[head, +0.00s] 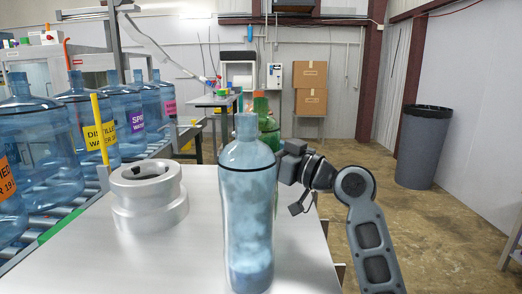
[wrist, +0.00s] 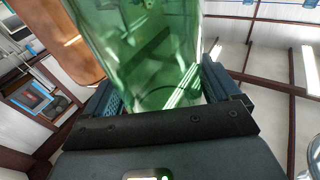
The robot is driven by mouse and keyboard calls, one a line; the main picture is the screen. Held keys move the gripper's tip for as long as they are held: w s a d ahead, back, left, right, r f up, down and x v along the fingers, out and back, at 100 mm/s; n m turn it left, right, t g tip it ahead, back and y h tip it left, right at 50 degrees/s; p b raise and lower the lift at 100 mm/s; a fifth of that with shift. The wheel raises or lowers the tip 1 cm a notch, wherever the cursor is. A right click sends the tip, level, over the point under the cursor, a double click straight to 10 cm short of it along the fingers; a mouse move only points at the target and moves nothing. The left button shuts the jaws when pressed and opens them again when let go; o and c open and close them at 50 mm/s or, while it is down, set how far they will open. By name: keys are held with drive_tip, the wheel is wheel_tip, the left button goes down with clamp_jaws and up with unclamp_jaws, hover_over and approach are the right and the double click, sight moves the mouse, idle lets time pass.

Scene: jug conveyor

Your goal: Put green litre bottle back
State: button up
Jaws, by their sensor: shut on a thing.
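The green litre bottle (head: 267,124) stands behind a blue bottle in the head view, with only its upper part and right side showing. My gripper (head: 286,165) reaches it from the right, partly hidden by the blue bottle. In the wrist view the green bottle (wrist: 150,50) fills the space between the fingers of my gripper (wrist: 162,92), which is shut on it. The bottle's base is hidden in the head view, so I cannot tell whether it touches the table.
The tall blue bottle (head: 248,205) stands upright on the table (head: 160,262), close in front of my gripper. A round metal collar (head: 148,196) sits to its left. Large blue jugs (head: 92,120) line the conveyor (head: 60,238) at left. A grey bin (head: 421,148) stands at right.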

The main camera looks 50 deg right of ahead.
drive_tip(key=o, duration=1.1)
drive_tip(key=s+f+b, duration=0.1)
drive_tip(key=s+b, duration=0.1)
drive_tip(key=s, duration=1)
drive_tip(key=shift+d+f, duration=0.3)
drive_tip(key=shift+d, duration=0.1)
